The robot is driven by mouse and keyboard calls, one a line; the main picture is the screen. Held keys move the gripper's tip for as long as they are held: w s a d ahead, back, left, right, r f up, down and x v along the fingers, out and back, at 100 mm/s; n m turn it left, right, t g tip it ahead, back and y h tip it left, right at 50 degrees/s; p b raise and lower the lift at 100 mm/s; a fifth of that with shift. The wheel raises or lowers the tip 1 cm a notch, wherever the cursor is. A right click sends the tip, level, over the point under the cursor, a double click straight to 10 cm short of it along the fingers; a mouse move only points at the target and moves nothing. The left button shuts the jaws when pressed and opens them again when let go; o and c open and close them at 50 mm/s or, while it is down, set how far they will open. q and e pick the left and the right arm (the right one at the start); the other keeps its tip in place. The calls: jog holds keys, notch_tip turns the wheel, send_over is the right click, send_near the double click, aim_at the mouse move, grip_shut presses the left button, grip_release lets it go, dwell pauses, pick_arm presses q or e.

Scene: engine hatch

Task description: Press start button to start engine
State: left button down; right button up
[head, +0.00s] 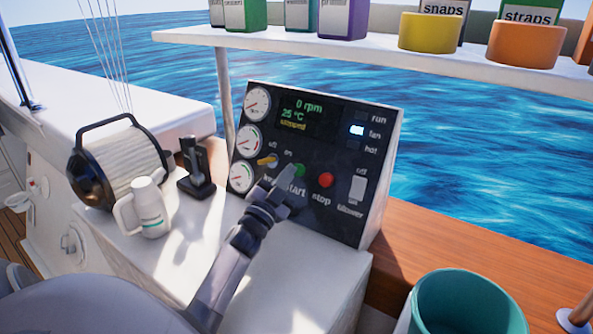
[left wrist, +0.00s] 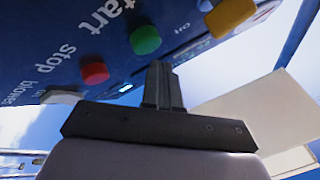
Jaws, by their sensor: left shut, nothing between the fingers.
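The dark control panel (head: 345,130) stands tilted on a white console. Its green start button (head: 299,170) sits left of the red stop button (head: 326,180). In the left wrist view, the green button (left wrist: 145,40) is just beyond the shut fingertips (left wrist: 160,68), with a small gap in the picture. The red button (left wrist: 95,72) is to its left there. The display (head: 305,114) reads 0 rpm and 25 °C. My right gripper is not in view.
A yellow key switch (head: 267,160) is left of the start button, and a white blower switch (head: 357,188) is at right. A shelf (head: 400,55) hangs above.

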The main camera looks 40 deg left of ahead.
pick_arm(q)
jog(key=shift+w+f, duration=0.1)
dwell(0.7)
jog(key=shift+w+f+b, duration=0.1)
jog(key=shift+w+b, duration=0.2)
jog(key=shift+b, duration=0.05)
jog(key=shift+w+a+f+b, duration=0.1)
jog(key=shift+w+f+b, duration=0.25)
jog(key=shift+w+b, duration=0.35)
dwell(0.9)
jog(key=shift+r, duration=0.1)
jog(key=shift+s+r+p, duration=0.2)
jog(key=shift+s+p, duration=0.35)
jog(key=shift+s+r+p, duration=0.2)
jog(key=shift+s+p, duration=0.3)
jog(key=shift+s, duration=0.05)
jog(key=s+p, duration=0.1)
jog(key=s+r+p, duration=0.1)
jog(key=s, duration=0.1)
jog(key=s+r+p, duration=0.1)
jog(key=p, duration=0.1)
jog(key=shift+s+d+r, duration=0.1)
jog(key=shift+s+d, duration=0.15)
jog(key=shift+d, duration=0.1)
